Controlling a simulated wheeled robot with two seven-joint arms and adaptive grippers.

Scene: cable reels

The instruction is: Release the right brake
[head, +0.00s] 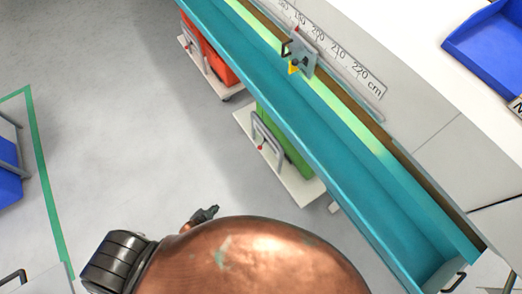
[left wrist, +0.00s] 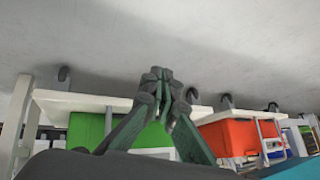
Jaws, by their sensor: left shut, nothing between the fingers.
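Two white dollies stand on the floor beside the teal trough, one (head: 303,188) with a green load (head: 290,145), one (head: 203,75) with a red load (head: 228,68). Each has a grey upright handle and a small red-tipped part; the one at the green load (head: 261,148) may be a brake lever, but I cannot tell for certain. My left gripper (head: 211,212) is shut and empty, over the floor and apart from the green dolly. In the left wrist view its fingertips (left wrist: 160,76) meet in front of the upside-down green load (left wrist: 120,132) and red load (left wrist: 235,137). My right gripper is out of view.
The teal trough (head: 415,240) runs diagonally, overhanging the dollies. A scale in cm (head: 338,55) and a metal stop (head: 303,54) sit along it. A blue bin (head: 492,45) is on the white top. Grey floor (head: 110,130) is clear at left, with a green floor line (head: 45,180).

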